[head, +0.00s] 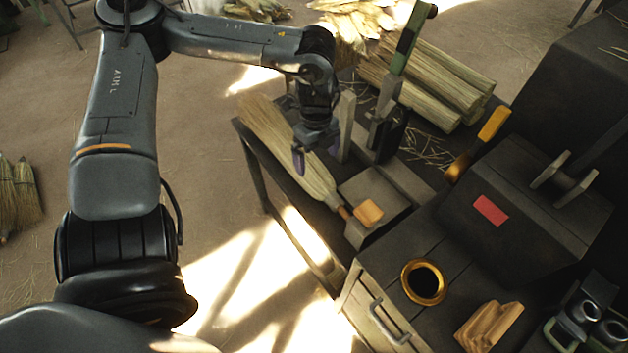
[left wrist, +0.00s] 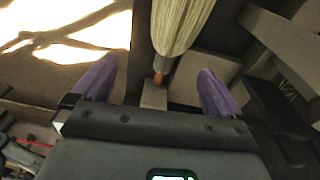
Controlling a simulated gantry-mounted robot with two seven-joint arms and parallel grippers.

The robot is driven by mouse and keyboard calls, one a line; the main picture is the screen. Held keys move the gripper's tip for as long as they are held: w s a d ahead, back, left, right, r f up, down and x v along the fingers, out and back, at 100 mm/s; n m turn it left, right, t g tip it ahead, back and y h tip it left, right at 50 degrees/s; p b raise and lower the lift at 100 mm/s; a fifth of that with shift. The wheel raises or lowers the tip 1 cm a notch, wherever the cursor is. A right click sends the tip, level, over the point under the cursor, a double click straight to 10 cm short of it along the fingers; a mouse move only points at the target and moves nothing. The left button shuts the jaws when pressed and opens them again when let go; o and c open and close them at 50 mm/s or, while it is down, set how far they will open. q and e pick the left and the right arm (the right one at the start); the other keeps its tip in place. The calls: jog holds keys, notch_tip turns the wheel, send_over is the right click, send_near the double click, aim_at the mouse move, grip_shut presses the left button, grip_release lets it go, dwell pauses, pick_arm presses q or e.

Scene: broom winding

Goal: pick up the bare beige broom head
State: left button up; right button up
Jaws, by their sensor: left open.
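The bare beige broom head (head: 268,130) lies slantwise on the dark bench, its wide bristle end toward the back left. Its narrow neck, with an orange-brown tip, rests on a grey block (head: 380,193) at the front right. My left gripper (head: 316,158) is open, pointing down over the broom head's middle, with purple fingertips. In the left wrist view, the broom head (left wrist: 181,24) runs down the image between the two spread fingers (left wrist: 155,90), and nothing is gripped. I cannot tell how far the fingertips are above it. My right gripper is out of view.
An upright clamp-like tool with a green handle (head: 405,42) stands close to the right of the gripper. Bundled straw (head: 430,80) lies behind it. A dark machine box (head: 520,215) and a brass ring (head: 423,282) occupy the right. Open floor lies left of the bench.

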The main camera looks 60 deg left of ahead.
aim_at(321, 180)
pick_arm(q)
jog(key=f+b, duration=0.1)
jog(key=b, duration=0.1)
jog(key=w+f+y+b, duration=0.1)
jog(key=f+b, duration=0.1)
jog(key=shift+w+f+m, duration=0.2)
jog(key=shift+f+m, duration=0.05)
jog(key=shift+m, duration=0.05)
jog(key=shift+f+b, duration=0.25)
jog(key=shift+b, duration=0.05)
notch_tip(321, 180, down, 6)
jog(key=shift+a+r+b, duration=0.1)
jog(key=shift+r+b, duration=0.05)
jog(key=shift+b, duration=1.05)
jog(key=shift+f+b, duration=1.6)
jog(key=shift+f, duration=1.05)
jog(key=shift+r, duration=0.1)
jog(key=c, duration=1.2)
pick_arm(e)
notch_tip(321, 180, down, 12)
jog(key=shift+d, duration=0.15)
